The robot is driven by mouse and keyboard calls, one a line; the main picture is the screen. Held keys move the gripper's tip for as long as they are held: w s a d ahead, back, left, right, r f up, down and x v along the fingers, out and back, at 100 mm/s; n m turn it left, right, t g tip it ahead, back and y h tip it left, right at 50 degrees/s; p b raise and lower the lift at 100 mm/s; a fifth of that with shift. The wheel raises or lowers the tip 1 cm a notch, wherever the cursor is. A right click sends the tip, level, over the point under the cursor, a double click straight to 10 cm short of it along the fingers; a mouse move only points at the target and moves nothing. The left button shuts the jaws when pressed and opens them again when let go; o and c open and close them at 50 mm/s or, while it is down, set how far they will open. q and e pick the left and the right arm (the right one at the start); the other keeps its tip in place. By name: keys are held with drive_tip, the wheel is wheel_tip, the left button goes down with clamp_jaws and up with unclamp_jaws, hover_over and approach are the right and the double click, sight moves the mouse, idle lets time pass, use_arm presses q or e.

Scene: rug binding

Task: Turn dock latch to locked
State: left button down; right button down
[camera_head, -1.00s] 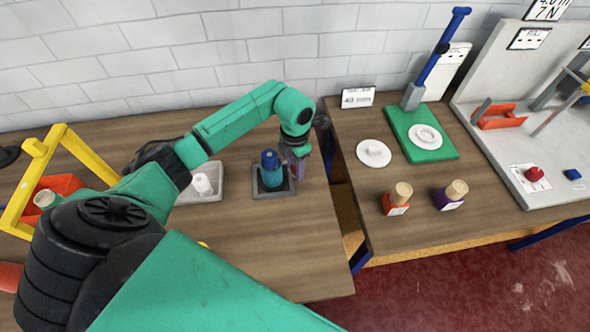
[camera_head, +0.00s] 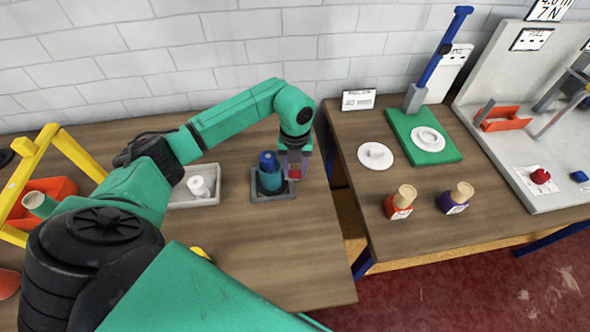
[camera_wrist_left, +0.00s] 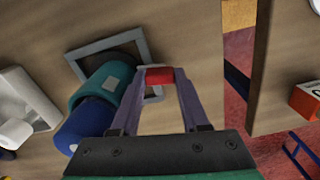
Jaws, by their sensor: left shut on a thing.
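The dock (camera_head: 262,198) is a grey square frame on the left table, and it also shows in the wrist view (camera_wrist_left: 83,52). A teal cylinder with a blue top (camera_head: 269,160) stands in it; the same cylinder shows in the wrist view (camera_wrist_left: 103,82). A small red piece, apparently the dock latch (camera_wrist_left: 160,74), sits at the dock's right side. My left gripper (camera_head: 294,171) is shut on this red piece, which lies between its two purple-grey fingertips (camera_wrist_left: 160,78). The latch's own mount is mostly hidden. My right gripper is not in view.
A grey tray (camera_head: 205,202) with a white piece (camera_head: 198,187) stands left of the dock. A yellow frame (camera_head: 30,165) and an orange bin (camera_head: 62,187) are farther left. A gap separates this table from the right table, which holds a green base (camera_head: 440,154).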

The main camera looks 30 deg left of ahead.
use_arm(q)
drive_tip(key=shift+w+a+r+n, duration=0.1)
drive_tip(key=shift+r+n, duration=0.05)
drive_tip(key=shift+n, duration=0.4)
drive_tip(key=shift+w+r+n, duration=0.1)
drive_tip(key=shift+n, duration=0.45)
drive_tip(key=shift+c, duration=2)
unclamp_jaws()
drive_tip(key=shift+f, duration=0.1)
drive_tip(key=shift+s, duration=0.1)
